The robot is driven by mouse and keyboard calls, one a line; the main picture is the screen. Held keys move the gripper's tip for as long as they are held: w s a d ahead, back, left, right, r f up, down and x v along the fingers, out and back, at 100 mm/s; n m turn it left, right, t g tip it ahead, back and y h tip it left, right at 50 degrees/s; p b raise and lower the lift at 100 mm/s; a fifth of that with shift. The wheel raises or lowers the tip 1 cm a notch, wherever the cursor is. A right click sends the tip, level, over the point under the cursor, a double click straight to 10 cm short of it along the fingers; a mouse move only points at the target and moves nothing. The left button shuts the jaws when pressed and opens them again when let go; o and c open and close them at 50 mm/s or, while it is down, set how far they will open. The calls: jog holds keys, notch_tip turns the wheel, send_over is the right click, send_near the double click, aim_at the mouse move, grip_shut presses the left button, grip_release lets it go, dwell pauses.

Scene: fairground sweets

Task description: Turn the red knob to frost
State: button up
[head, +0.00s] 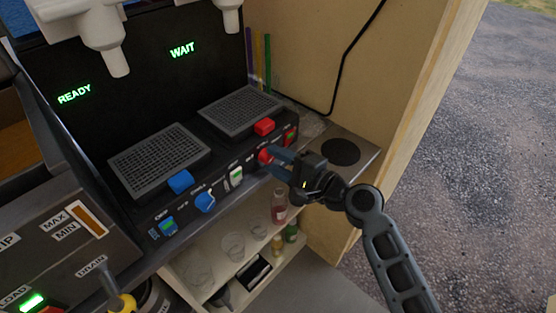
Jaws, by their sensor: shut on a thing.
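The red knob (264,157) sits on the front panel of the dark two-spout machine, towards its right end. My gripper (272,160) is at the knob from the right, with its fingers closed around it. The fingers and gripper body hide part of the knob and some of the lettering beside it, so I cannot read which mark the knob points to. The display (182,50) above the right tray reads WAIT in green.
Bottles and glasses (233,245) stand on the shelf below. A wooden wall rises at right.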

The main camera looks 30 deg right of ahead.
jog(key=o, duration=1)
jog(key=shift+o, duration=0.2)
jog(key=f+b+v, duration=0.1)
jog(key=v, duration=0.6)
jog(key=shift+s+d+r, duration=0.2)
jog(key=shift+s+r, duration=0.2)
jog(key=shift+r, duration=0.05)
jog(key=s+f+n+g+h, duration=0.1)
jog(key=s+f+n+h, duration=0.2)
jog(key=s, duration=0.5)
jog(key=s+f+n+g+h, duration=0.15)
jog(key=s+f, duration=0.25)
jog(key=s, duration=0.4)
jog(key=s+a+r+n+t, duration=0.1)
jog(key=s+r+n, duration=0.5)
jog(key=s, duration=0.2)
jog(key=s+a+r+n+h, duration=0.1)
jog(key=s+a+r+n, duration=0.1)
jog(key=s+r+n, duration=0.4)
jog(key=s, duration=0.3)
jog(key=shift+a+t, duration=0.2)
jog(key=shift+t, duration=0.15)
